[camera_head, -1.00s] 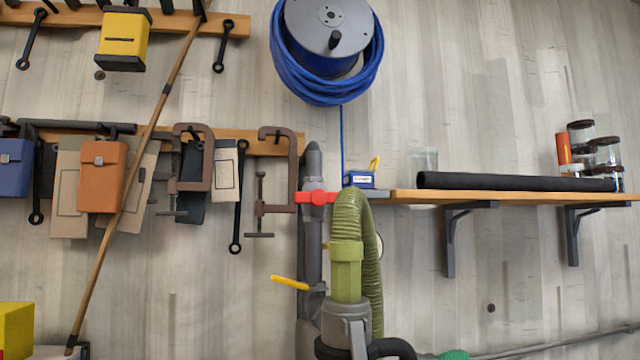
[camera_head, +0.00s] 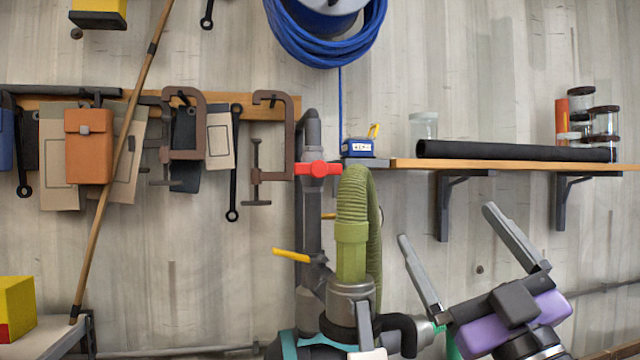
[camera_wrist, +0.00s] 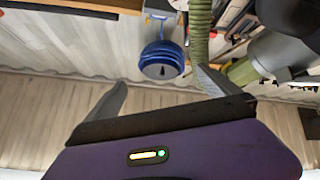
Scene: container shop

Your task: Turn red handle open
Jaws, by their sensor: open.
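The red handle (camera_head: 318,169) lies crosswise, level, on a dark grey upright pipe (camera_head: 311,215) against the wall in the head view. A ribbed green hose (camera_head: 355,215) rises just right of the pipe, close to the handle's right end. My gripper (camera_head: 446,222) is at the lower right of the head view, fingers spread, pointing up and left. It is empty, apart from the handle and to the right of it. In the wrist view my gripper (camera_wrist: 161,80) is also open with nothing between its fingers. I cannot make out the red handle for sure there.
A yellow lever (camera_head: 291,256) sticks out left on the lower pipe. A wooden shelf (camera_head: 510,165) with a black tube (camera_head: 515,151) and jars is at right. A clamp (camera_head: 270,135) hangs just left of the handle.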

